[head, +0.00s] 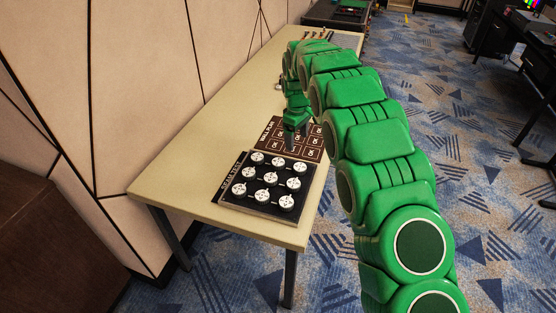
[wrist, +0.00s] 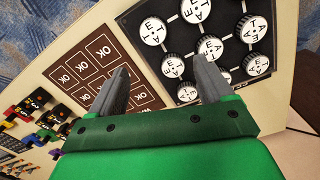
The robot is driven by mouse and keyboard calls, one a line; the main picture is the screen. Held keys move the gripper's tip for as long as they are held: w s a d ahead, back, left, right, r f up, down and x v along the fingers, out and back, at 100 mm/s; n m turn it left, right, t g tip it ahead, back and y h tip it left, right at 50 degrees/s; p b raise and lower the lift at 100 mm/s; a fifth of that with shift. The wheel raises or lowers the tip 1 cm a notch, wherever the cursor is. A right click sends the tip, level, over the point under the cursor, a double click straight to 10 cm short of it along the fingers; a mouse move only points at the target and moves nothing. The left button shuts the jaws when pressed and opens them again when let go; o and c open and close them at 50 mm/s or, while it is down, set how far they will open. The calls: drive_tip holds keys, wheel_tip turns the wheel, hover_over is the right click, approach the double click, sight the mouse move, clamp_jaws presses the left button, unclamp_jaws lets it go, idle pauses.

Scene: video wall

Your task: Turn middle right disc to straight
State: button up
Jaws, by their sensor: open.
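A black panel (head: 226,197) bears rows of round white discs with dark letters and sits near the front end of the beige table. The middle right disc (head: 293,183) is at the panel's right edge; it appears to be the one at the top edge of the wrist view (wrist: 195,8). Its exact turn is too small to tell in the head view. My gripper (head: 290,147) points down over the brown board behind the panel. In the wrist view my gripper (wrist: 160,70) is open with nothing between its fingers. Its right finger overlaps some discs in the picture.
A brown board (head: 313,155) with several OK squares lies just behind the panel. Coloured parts (wrist: 40,110) lie farther along the table (head: 190,150). A panelled wall (head: 140,60) borders the table's left side. Carpet is open on the right, with desks (head: 495,40) beyond.

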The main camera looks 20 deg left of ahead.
drive_tip(key=n, duration=0.2)
hover_over(278, 161)
wheel_tip(278, 161, down, 6)
drive_tip(key=shift+s+r, duration=0.1)
drive_tip(key=shift+f, duration=3.9)
drive_tip(key=shift+c, duration=0.4)
drive_tip(key=c, duration=1)
